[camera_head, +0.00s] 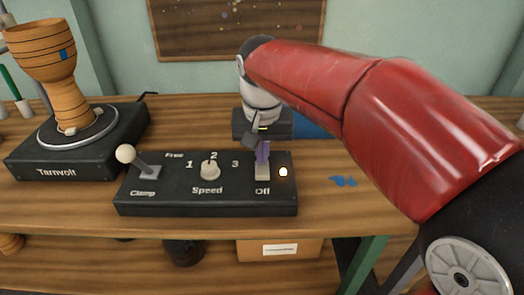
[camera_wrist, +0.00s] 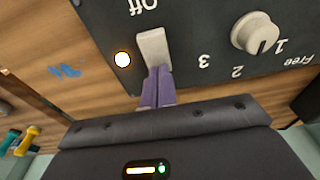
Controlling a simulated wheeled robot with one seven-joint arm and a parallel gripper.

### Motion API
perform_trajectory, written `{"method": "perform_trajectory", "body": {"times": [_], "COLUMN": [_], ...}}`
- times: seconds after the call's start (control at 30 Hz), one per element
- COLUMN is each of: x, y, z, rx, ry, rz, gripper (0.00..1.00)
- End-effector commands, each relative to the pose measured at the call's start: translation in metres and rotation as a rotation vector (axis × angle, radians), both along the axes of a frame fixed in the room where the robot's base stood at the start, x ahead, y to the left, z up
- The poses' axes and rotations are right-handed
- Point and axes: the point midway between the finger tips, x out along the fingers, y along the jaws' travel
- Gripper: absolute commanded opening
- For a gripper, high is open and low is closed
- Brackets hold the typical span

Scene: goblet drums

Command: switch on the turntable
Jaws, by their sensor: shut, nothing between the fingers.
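The black control box (camera_head: 130,200) has a pale rocker switch (camera_head: 262,173) above the word "Off"; it also shows in the wrist view (camera_wrist: 153,48). A small round lamp (camera_head: 283,172) beside the switch glows white. My gripper (camera_head: 262,158) is shut and empty. Its purple fingertips (camera_wrist: 160,75) are at the switch's far end, touching it or very close; I cannot tell which. The switch's tilt is unclear. The turntable (camera_head: 80,150), marked "Tarnvolt", stands at the left with a wooden goblet drum (camera_head: 55,75) upright on its platter.
The box also bears a clamp lever (camera_head: 140,162) with a white ball and a speed knob (camera_head: 210,170) among the marks 1, 2, 3. My red arm reaches in from the right.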

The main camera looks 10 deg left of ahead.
Motion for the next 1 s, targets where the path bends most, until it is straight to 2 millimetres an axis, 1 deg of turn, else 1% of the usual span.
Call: {"method": "perform_trajectory", "body": {"times": [0.3,0.7,0.77,0.87,0.97,1.0], "x": [-0.014,-0.015,-0.014,-0.011,-0.009,-0.008], "y": [-0.003,-0.004,-0.004,-0.006,-0.011,-0.014], "z": [0.002,0.006,0.01,0.023,0.043,0.053], "rx": [-0.004,-0.002,-0.002,-0.002,-0.001,-0.001], "ry": [0.006,0.004,0.004,0.004,0.003,0.003], "rz": [0.003,0.001,0.001,0.0,-0.003,-0.003], "gripper": [0.0,0.0,0.0,0.0,0.0,0.0]}}
